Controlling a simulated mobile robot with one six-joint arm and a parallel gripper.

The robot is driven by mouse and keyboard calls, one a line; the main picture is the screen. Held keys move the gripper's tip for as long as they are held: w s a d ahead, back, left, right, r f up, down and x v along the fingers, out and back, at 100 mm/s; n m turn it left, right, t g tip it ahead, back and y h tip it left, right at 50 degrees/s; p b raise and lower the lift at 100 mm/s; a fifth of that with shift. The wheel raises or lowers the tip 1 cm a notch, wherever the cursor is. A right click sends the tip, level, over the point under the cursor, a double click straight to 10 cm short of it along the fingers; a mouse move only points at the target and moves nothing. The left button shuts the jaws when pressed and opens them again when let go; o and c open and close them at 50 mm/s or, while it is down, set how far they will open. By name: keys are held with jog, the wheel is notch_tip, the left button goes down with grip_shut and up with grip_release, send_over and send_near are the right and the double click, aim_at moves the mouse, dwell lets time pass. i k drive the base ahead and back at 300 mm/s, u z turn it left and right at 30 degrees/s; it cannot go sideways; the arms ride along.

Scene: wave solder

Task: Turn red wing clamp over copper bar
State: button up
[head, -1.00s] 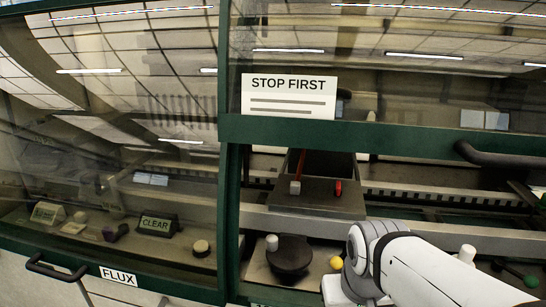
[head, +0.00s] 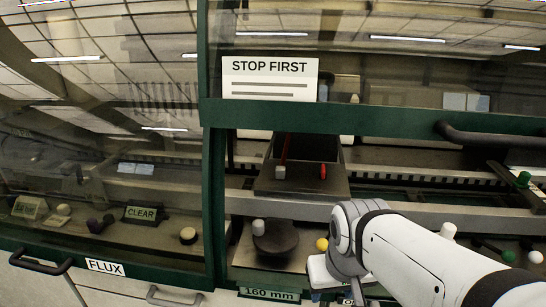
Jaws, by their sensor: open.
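The red wing clamp (head: 323,171) is a small upright red piece on the right part of a dark box's front ledge (head: 300,188). A thin reddish bar, likely the copper bar (head: 284,150), runs back from the ledge's left part along the inside of the open box. My gripper's fingers do not show.
A green-framed glass front with a STOP FIRST sign (head: 270,79) and a dark handle (head: 490,134) hangs above the opening. Below the ledge are a dark round pad (head: 275,240), a pale knob (head: 258,226) and a yellow ball (head: 322,244). A green post (head: 218,205) bounds the opening's left.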

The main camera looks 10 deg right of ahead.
aim_at(322, 176)
jog(key=z, duration=1.9)
jog(key=k, duration=1.05)
jog(key=u, duration=1.4)
jog(key=i, duration=1)
jog(key=u, duration=0.05)
